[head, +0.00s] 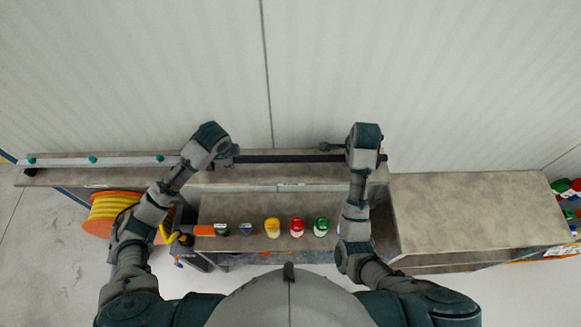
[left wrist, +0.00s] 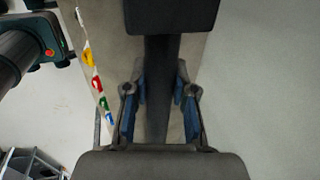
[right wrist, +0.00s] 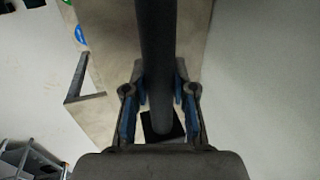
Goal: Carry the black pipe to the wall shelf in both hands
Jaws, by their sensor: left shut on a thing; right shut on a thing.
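The black pipe (head: 290,158) lies level along the wall, over the long narrow wall shelf (head: 75,177). I cannot tell whether it touches the shelf. My left gripper (head: 228,158) is at the pipe's left part and my right gripper (head: 364,158) near its right end. In the left wrist view the pipe (left wrist: 158,85) runs between the blue fingers of the left gripper (left wrist: 160,115), shut on it. In the right wrist view the pipe (right wrist: 158,50) passes between the fingers of the right gripper (right wrist: 160,110), shut on it. The wrists partly hide the pipe's ends.
A light rail with teal knobs (head: 120,161) lies on the shelf's left part. Below, a bench carries several coloured bottles, one yellow (head: 272,228). An orange hose reel (head: 108,213) stands at left. The wide counter (head: 470,215) at right is bare.

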